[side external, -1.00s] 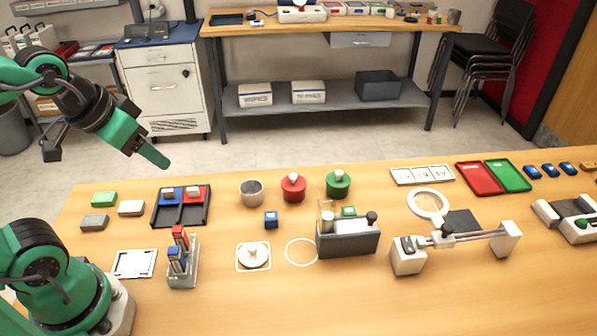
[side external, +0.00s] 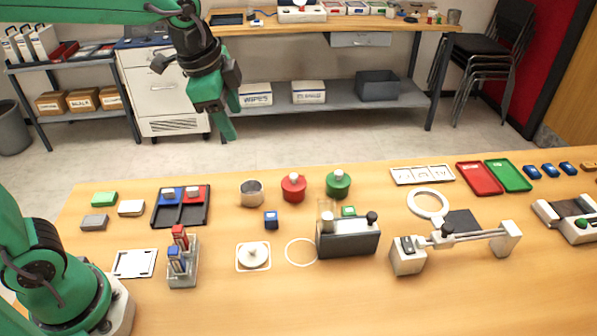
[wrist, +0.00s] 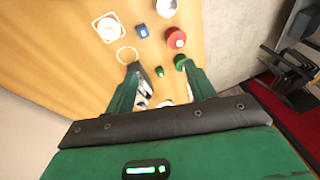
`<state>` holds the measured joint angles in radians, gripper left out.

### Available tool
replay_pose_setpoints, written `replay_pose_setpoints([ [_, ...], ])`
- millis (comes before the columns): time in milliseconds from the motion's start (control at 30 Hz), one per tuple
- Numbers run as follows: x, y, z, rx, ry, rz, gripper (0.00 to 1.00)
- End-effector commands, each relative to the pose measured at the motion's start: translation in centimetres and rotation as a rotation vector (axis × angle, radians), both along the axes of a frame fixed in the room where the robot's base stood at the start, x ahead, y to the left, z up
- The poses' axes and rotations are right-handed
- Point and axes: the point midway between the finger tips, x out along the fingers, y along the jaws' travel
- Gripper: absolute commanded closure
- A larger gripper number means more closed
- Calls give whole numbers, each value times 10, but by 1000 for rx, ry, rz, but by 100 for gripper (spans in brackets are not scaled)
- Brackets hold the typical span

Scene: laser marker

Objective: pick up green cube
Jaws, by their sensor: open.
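A small green cube (side external: 348,211) is at the grey laser marker box (side external: 348,240), mostly hidden behind its top edge in the side view. In the wrist view the green cube (wrist: 160,72) shows between my two fingers, well below them, beside the dark box (wrist: 141,80). My gripper (side external: 222,116) is high above the table's back edge, to the left of the cube and apart from everything. Its green fingers are spread with nothing between them in the wrist view (wrist: 160,88).
A green knobbed pot (side external: 338,185) and a red one (side external: 293,188) stand behind the box. A blue cube (side external: 271,220) and a white ring (side external: 301,252) lie left of it. A magnifier stand (side external: 455,240) is at right. A flat green block (side external: 104,199) lies far left.

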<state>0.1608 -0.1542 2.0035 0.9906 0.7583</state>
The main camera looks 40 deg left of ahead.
Motion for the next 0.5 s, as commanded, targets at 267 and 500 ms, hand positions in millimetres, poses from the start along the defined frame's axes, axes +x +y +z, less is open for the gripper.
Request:
replay_pose_setpoints([
  [267,53,-34,-20,83,57,-320,45],
  [500,92,-67,-48,142,100,-596,45],
])
